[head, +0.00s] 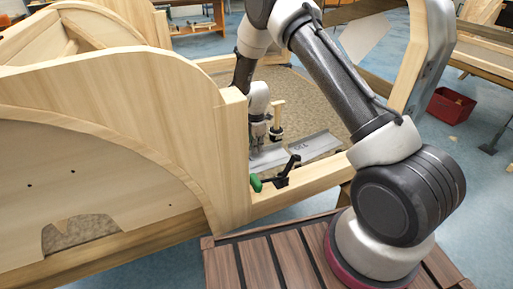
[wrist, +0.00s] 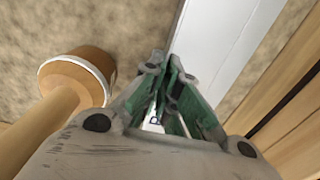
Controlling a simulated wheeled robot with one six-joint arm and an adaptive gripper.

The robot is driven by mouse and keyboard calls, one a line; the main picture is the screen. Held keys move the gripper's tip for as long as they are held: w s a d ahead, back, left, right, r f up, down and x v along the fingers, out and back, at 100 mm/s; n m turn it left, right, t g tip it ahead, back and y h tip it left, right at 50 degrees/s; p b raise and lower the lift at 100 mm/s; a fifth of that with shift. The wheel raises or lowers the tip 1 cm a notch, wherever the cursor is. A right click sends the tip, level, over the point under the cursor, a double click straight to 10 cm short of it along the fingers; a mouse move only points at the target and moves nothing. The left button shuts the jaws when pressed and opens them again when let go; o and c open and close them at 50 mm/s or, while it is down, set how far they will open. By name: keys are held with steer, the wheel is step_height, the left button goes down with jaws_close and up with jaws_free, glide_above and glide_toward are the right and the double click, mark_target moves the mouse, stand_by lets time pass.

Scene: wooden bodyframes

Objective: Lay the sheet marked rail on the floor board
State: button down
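The sheet marked rail (head: 312,148) is a long grey metal-like strip with a bend along it and dark marking on top, too small to read surely. It is inside the wooden frame near its front beam, and shows as a pale band in the wrist view (wrist: 225,40). My gripper (head: 258,150) points down at the sheet's left end. In the wrist view its green-padded fingertips (wrist: 166,66) come together at the sheet's long edge and look shut on it. The speckled tan floor board (head: 310,105) spreads behind the sheet. The fingers hide part of the sheet.
An upright wooden-handled thing (head: 278,114) stands beside my gripper, close in the wrist view (wrist: 78,80). A green-handled clamp (head: 272,180) sits on the front beam (head: 320,175). Tall curved wooden panels (head: 130,95) close the left side. A red box (head: 450,105) is on the floor at right.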

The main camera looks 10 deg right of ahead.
steer(key=shift+f, duration=0.1)
steer(key=c, duration=2)
jaws_free()
steer(key=o, duration=0.4)
steer(key=shift+c, duration=0.2)
